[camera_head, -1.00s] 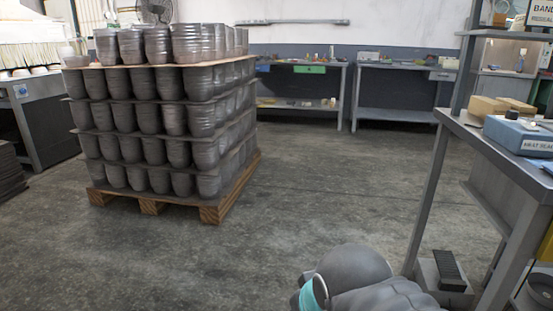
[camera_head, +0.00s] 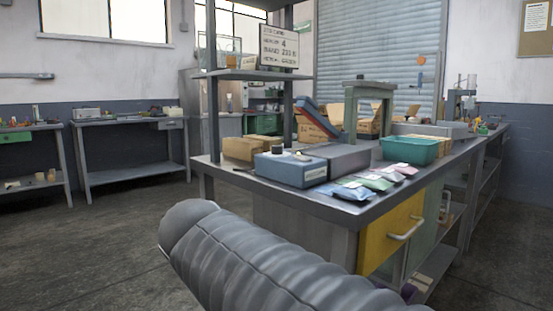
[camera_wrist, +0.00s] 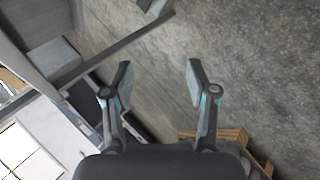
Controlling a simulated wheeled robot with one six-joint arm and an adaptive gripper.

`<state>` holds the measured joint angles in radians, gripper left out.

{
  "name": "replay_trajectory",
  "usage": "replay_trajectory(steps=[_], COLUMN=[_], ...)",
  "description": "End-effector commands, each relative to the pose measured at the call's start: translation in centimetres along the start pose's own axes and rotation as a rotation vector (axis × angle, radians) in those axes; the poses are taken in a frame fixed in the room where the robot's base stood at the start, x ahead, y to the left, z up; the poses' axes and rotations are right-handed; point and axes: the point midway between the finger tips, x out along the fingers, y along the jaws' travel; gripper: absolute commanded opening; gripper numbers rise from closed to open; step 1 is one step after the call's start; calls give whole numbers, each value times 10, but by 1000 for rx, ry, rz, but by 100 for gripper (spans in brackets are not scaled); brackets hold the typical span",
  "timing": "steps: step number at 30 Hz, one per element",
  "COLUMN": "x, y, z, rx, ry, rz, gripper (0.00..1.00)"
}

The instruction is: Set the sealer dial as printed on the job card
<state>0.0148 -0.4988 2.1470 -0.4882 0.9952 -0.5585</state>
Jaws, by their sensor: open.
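The heat sealer (camera_head: 290,168), a blue-grey box, stands on the near left part of the workbench in the head view. A dark knob shows on its top, but its dial marks are too small to read. The job card (camera_head: 279,46) hangs on the shelf frame above it, with several printed lines; a 4 stands out on one line and the rest is hard to read. My gripper (camera_wrist: 155,85) is open and empty in the wrist view, above bare floor. It is away from the sealer.
The bench top (camera_head: 330,205) also holds coloured pouches (camera_head: 352,190), a green bin (camera_head: 410,149) and cardboard boxes (camera_head: 240,148). A wooden pallet (camera_wrist: 215,136) shows in the wrist view. Floor left of the bench is clear.

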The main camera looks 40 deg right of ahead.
Motion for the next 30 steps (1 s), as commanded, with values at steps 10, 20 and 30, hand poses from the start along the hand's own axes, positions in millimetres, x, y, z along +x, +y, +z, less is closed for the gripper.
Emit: replay_trajectory(steps=[10, 20, 30], x=[17, -8, 8], y=[201, 283, 315], z=[-21, -40, -26], rx=[-937, -1306, -1327], ry=[-580, -1015, -1048], rz=[348, 359, 352], gripper=[58, 58, 58])
